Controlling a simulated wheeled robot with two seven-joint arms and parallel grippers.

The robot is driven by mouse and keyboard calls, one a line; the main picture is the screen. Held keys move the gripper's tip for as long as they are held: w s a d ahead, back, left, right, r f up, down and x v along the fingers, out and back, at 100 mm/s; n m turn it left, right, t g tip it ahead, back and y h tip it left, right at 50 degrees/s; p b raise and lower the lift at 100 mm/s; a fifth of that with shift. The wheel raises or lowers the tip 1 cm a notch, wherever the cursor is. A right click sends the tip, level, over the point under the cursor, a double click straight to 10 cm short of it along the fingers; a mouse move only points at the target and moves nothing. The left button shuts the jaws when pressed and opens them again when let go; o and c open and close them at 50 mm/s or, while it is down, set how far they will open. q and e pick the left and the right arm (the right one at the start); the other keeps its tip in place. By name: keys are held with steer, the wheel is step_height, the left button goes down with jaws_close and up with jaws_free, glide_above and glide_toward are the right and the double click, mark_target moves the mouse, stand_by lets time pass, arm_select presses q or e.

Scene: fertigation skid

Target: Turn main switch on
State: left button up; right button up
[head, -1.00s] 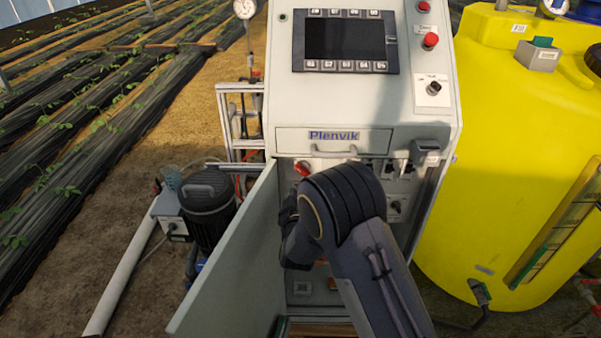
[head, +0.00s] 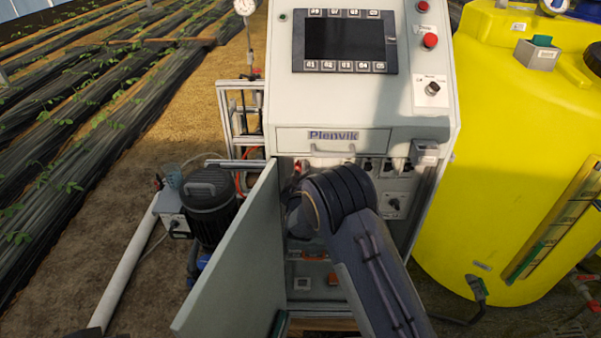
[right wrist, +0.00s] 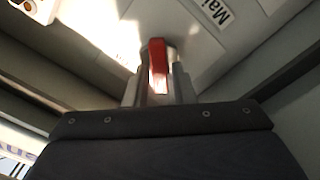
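The main switch has a red handle (right wrist: 157,58) in the right wrist view, on a pale panel beside a label (right wrist: 216,12) whose visible part reads "Mai". My right gripper (right wrist: 159,84) has one grey finger on each side of the handle, close against it, and looks shut on it. In the head view my right wrist and forearm cover much of the open cabinet, and the fingers are hidden. Only a small, shaded bit of red shows at the upper left of the opening. My left gripper is not recognisable in view.
The cabinet door (head: 232,262) stands open to the left of my right arm. Above are a drawer (head: 334,140) marked Plenvik and a dark screen (head: 345,40). A yellow tank (head: 530,150) stands close on the right; a black pump (head: 208,205) stands left.

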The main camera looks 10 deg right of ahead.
jaws_close()
steer(key=m+b, duration=0.6)
steer(key=b, duration=0.1)
steer(key=m+b, duration=0.6)
steer(key=b, duration=0.2)
steer(key=d+m+b, duration=0.1)
steer(key=m+b, duration=0.5)
steer(key=b, duration=0.2)
steer(key=shift+s+d, duration=0.1)
steer(key=shift+r, duration=0.1)
steer(key=shift+o, duration=1.8)
jaws_free()
